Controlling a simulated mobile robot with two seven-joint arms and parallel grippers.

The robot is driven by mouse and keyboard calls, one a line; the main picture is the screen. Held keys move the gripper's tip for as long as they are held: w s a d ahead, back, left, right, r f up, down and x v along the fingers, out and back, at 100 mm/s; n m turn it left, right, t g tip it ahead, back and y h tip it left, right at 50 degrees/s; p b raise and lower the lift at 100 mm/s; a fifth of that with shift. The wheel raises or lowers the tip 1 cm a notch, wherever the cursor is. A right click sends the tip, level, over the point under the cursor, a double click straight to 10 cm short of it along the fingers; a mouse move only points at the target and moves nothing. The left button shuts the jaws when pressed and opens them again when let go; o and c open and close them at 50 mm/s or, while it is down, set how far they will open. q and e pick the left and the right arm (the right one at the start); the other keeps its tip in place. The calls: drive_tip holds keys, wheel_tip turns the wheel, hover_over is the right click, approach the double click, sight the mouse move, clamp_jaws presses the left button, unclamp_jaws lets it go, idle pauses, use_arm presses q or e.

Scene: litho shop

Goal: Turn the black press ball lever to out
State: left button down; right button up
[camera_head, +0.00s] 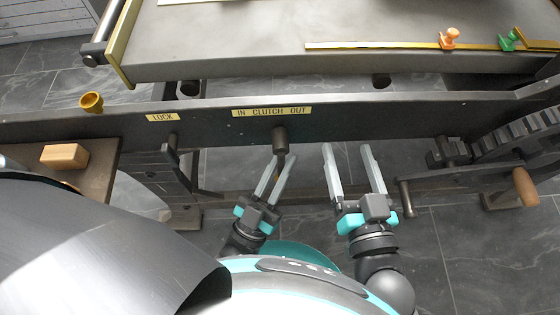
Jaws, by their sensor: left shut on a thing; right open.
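The black ball lever's dark round hub (280,141) sticks out from the front rail of the press, just below the yellow label reading IN CLUTCH OUT (272,111). Its arm hangs down from the hub and is mostly hidden between the fingers of my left gripper (282,160). My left gripper is shut on the lever, directly below the hub. The ball itself cannot be made out. My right gripper (348,150) is open and empty, to the right of the lever and below the rail, pointing up in the picture.
A LOCK label (162,117) and a dark bracket (178,165) are left on the rail. A crank with a wooden handle (525,187) and gear teeth (515,133) stand at right. A wooden block (64,156) lies on the left shelf. The press bed (260,40) is above.

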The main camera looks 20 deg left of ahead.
use_arm(q)
drive_tip(key=shift+d+f, duration=0.1)
idle(0.3)
drive_tip(key=c, duration=0.8)
unclamp_jaws()
drive_tip(key=shift+c, duration=0.2)
drive_tip(key=v, duration=0.7)
drive_tip(key=shift+s, duration=0.2)
drive_tip(key=shift+f, duration=0.1)
